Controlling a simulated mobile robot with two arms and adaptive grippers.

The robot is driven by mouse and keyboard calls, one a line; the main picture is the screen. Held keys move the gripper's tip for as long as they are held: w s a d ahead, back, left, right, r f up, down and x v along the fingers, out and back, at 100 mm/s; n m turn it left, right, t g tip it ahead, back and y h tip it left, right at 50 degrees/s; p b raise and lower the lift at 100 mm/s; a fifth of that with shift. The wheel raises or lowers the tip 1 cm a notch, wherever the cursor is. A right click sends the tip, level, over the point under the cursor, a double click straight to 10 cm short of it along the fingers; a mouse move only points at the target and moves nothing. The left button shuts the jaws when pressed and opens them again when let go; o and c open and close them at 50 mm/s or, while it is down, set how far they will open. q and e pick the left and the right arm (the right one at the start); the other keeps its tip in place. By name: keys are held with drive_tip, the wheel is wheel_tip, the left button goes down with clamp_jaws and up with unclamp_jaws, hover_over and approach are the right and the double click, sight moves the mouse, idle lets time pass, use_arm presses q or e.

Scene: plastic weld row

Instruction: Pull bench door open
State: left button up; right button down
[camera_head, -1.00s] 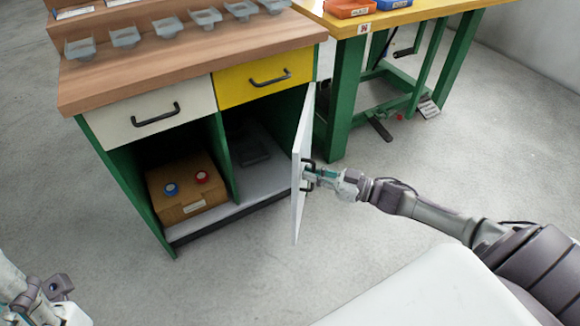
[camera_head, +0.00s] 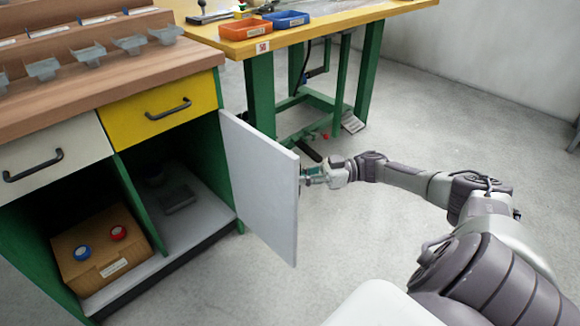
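The bench (camera_head: 60,112) has a wooden top, a white drawer and a yellow drawer. Its white door (camera_head: 262,185) is swung wide open at the right side of the lower cabinet, and its inner face shows. My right gripper (camera_head: 308,177) is at the door's outer side, near the free edge, where the handle is. The door edge hides most of the handle and the fingertips, so I cannot tell if the fingers grip it. My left gripper is out of view.
A cardboard box (camera_head: 92,251) with a blue and a red round item stands inside the cabinet. A yellow-topped table (camera_head: 340,22) with green legs stands behind the door, carrying an orange bin (camera_head: 245,29) and a blue bin (camera_head: 287,19).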

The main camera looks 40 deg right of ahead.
drive_tip(key=shift+d+f, duration=0.1)
drive_tip(key=shift+d, duration=0.25)
drive_tip(key=c, duration=1.2)
unclamp_jaws()
drive_tip(key=shift+c, duration=0.2)
drive_tip(key=v, duration=1.2)
